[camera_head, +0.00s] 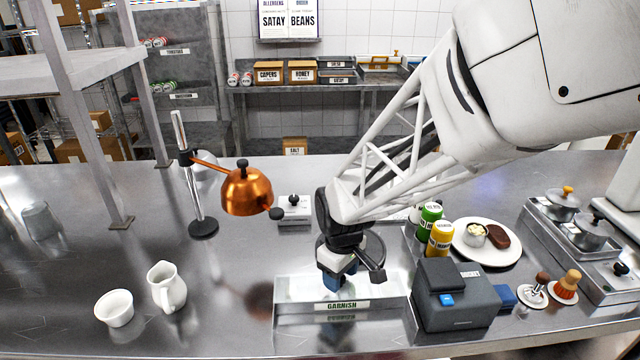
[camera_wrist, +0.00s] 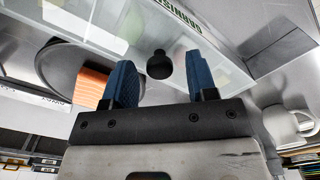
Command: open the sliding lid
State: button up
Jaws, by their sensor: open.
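The clear garnish box (camera_head: 388,293) with a "GARNISH" label stands at the front middle of the counter. A black round knob (camera_wrist: 159,66) stands between my fingers in the wrist view, with a visible gap on each side. My gripper (camera_head: 334,279) is open, pointing down over the box, and its blue-padded fingertips (camera_wrist: 158,72) flank the knob. The gripper hides the knob in the head view.
A grey ticket printer (camera_head: 458,310) stands close on the box's right. A copper heat lamp (camera_head: 246,192) is behind left. A white pitcher (camera_head: 168,287) and bowl (camera_head: 115,307) are left. A dark round pan (camera_wrist: 50,65) with an orange block (camera_wrist: 93,84) is behind the box.

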grip_shut()
dwell(0.3)
jog(key=shift+s, duration=3.55)
grip_release()
